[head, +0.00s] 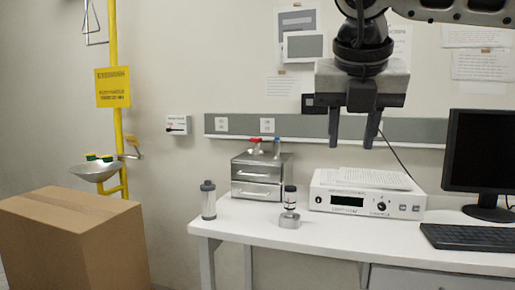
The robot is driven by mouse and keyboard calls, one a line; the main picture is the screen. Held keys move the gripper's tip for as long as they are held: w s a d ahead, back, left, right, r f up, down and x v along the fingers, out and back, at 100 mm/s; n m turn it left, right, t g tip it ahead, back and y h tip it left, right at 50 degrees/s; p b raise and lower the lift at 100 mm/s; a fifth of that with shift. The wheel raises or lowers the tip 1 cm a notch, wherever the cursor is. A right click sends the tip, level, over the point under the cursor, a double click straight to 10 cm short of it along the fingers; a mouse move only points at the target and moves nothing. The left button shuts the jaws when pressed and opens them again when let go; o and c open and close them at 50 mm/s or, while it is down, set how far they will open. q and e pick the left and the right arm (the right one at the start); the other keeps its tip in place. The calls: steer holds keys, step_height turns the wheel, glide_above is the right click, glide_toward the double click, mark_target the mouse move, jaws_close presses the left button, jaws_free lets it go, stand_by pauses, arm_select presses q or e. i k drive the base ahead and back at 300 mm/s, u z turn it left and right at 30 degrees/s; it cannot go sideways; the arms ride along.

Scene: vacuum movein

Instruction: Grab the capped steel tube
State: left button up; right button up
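A grey cylinder (208,202) with a dark cap stands upright at the left end of the white table. A smaller tube (290,198) with a black cap and a dark band stands upright in a round metal base (289,221) near the table's front edge. I cannot tell for sure which of the two is the capped steel tube. My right gripper (353,140) hangs fingers down in the upper right, above and to the right of both. Its two fingers are apart with nothing between them. My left gripper is out of view.
On the white table (340,238) a steel drawer unit (257,190) and a white instrument (340,200) stand behind the small tube. A monitor (483,150) and keyboard (468,236) are at right. A cardboard box (60,235) stands left. The table's front middle is clear.

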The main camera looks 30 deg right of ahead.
mark_target(277, 143)
steer(key=z, duration=0.75)
steer(key=i, duration=0.7)
steer(key=z, duration=0.6)
steer(key=i, duration=0.85)
steer(key=u, duration=1)
steer(key=i, duration=0.45)
steer(key=u, duration=0.6)
